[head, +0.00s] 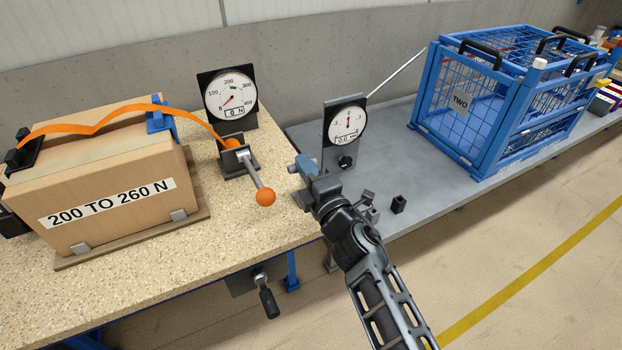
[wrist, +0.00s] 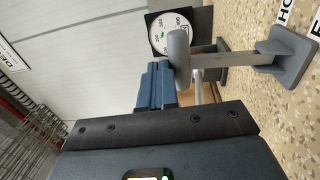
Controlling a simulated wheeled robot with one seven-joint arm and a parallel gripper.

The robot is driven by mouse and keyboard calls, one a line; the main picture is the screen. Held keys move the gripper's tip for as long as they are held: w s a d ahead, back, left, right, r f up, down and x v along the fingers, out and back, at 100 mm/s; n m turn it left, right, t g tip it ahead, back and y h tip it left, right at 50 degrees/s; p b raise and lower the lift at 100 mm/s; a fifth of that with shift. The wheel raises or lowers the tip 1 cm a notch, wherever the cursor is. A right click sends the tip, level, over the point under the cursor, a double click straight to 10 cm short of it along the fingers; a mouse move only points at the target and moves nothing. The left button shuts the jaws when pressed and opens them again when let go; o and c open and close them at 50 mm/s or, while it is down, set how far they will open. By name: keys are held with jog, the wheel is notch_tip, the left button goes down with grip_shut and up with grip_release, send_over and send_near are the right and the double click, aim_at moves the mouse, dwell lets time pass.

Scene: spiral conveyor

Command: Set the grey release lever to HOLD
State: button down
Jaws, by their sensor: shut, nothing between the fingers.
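The grey release lever (wrist: 180,58) shows in the wrist view as a rounded grey handle on a pale bar, which runs right to a grey bracket (wrist: 290,58) on the speckled bench top. In the head view my gripper (head: 306,178) is over the bench's right edge, and I cannot make out the lever clearly there.
A cardboard box (head: 110,215) with an orange strap (head: 95,122) stands on the speckled bench (head: 160,275). An orange-knobbed handle (head: 265,197) and a force dial (head: 229,92) reading 0 N are nearby. A second dial (head: 346,124) and a blue cage (head: 461,101) stand on the grey bench.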

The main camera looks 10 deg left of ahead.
jog(key=shift+f+b+x, duration=0.1)
jog(key=shift+b+x, duration=0.55)
jog(key=shift+x, duration=0.4)
jog(key=shift+f+b+x, duration=0.15)
jog(key=shift+b+x, duration=0.45)
jog(key=shift+x, duration=0.45)
jog(key=s+d+r+p, duration=0.6)
jog(key=s+r+p, duration=0.2)
jog(key=r, duration=0.1)
jog(key=shift+s+p, duration=0.3)
jog(key=shift+p, duration=0.05)
dwell(0.4)
jog(key=shift+s, duration=0.1)
dwell(0.6)
